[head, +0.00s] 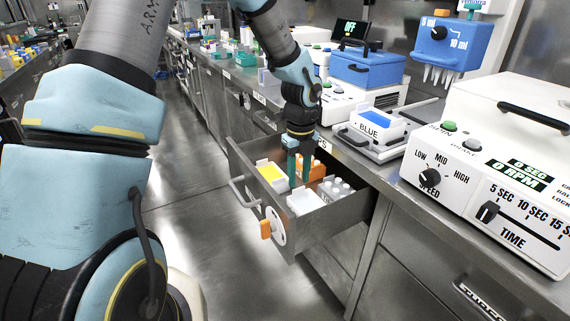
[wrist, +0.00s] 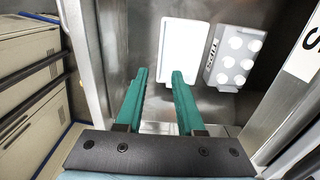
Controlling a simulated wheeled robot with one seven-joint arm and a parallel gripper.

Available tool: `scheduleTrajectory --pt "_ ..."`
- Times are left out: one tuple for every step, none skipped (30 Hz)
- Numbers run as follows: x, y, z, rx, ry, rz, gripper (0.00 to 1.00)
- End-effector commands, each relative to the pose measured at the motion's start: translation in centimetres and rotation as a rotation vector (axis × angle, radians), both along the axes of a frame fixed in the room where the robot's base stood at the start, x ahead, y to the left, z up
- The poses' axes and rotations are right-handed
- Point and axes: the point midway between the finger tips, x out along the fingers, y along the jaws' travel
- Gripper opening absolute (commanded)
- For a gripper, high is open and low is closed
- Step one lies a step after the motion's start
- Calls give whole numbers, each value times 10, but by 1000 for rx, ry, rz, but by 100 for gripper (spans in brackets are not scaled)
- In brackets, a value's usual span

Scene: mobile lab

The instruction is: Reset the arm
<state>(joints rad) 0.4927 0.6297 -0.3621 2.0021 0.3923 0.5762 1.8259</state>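My arm reaches across the head view, and my gripper (head: 298,181) points down into an open drawer (head: 336,219). Its two green fingers also show in the wrist view (wrist: 157,78), spread apart with nothing between them. In the wrist view a white tray (wrist: 180,50) lies beyond the fingertips, with a white rack (wrist: 234,58) marked TIPS to its right. In the head view the white tray (head: 305,201) and the white rack (head: 336,190) sit in the drawer near the fingers. Whether the fingers touch anything is unclear.
The drawer also holds an orange rack (head: 318,167) and a box with a yellow top (head: 272,176). A bench to the right carries a white device labelled BLUE (head: 371,131), a blue case (head: 366,68) and a large white machine (head: 470,180). The aisle floor (head: 190,190) left of the drawer is clear.

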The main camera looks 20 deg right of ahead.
Motion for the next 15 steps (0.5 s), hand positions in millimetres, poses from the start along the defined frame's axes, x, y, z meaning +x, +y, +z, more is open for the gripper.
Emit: scheduleTrajectory --pt "0 0 0 0 0 0 37" --pt "0 0 0 0 0 0 37" --pt "0 1 1 0 -1 5 37" --pt "1 2 2 0 -1 17 37" --pt "2 5 4 1 -3 37 37" --pt "4 11 9 1 -6 81 37" --pt "6 17 14 1 -9 129 37" --pt "8 25 19 2 -12 188 37" --pt "12 38 28 1 -18 287 37" --pt "14 50 35 2 -22 376 37" --pt "16 62 43 1 -26 473 37" --pt "18 80 54 -1 -32 615 37" --pt "19 94 63 -4 -38 725 37" --pt "20 107 71 -8 -42 841 37" --pt "20 126 82 -14 -48 995 37"
